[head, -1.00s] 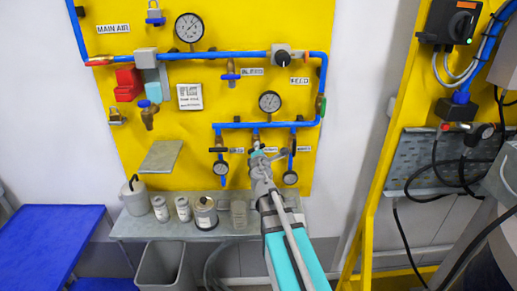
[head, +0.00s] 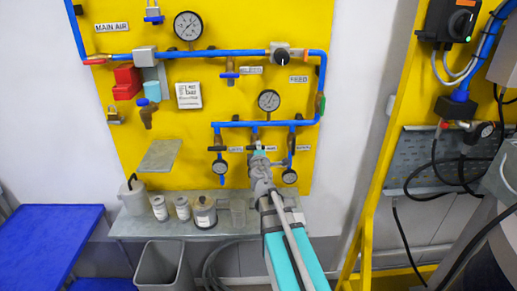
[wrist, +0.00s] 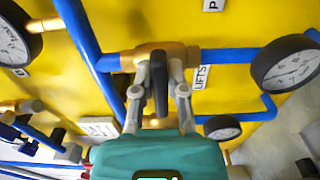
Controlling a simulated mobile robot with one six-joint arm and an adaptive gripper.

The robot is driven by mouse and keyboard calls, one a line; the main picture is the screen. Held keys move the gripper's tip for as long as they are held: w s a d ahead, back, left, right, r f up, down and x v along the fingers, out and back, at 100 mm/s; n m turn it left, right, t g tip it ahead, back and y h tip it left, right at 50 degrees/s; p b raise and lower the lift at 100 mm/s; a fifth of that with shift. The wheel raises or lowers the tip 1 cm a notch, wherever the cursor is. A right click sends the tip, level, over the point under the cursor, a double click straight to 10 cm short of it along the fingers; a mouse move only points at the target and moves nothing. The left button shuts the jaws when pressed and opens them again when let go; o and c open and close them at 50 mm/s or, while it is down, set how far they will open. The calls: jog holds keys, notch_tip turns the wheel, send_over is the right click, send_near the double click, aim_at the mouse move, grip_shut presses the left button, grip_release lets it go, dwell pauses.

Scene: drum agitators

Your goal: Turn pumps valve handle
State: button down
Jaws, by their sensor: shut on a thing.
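My gripper (head: 259,156) reaches up to the middle valve below the lower blue pipe on the yellow panel. In the wrist view, my gripper (wrist: 162,100) has a finger on each side of a dark valve handle (wrist: 159,84) and is shut on it. The handle sits on a brass valve body (wrist: 160,57) in the blue pipe line and points down toward the palm in that view. In the head view my gripper and arm hide most of this valve. I cannot read its label there.
A grey shelf (head: 135,228) with several containers is below left. A yellow frame post (head: 370,190) stands to the right.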

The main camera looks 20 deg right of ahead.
jog(key=shift+s, duration=0.1)
jog(key=c, duration=0.7)
grip_release()
jog(key=shift+o, duration=0.2)
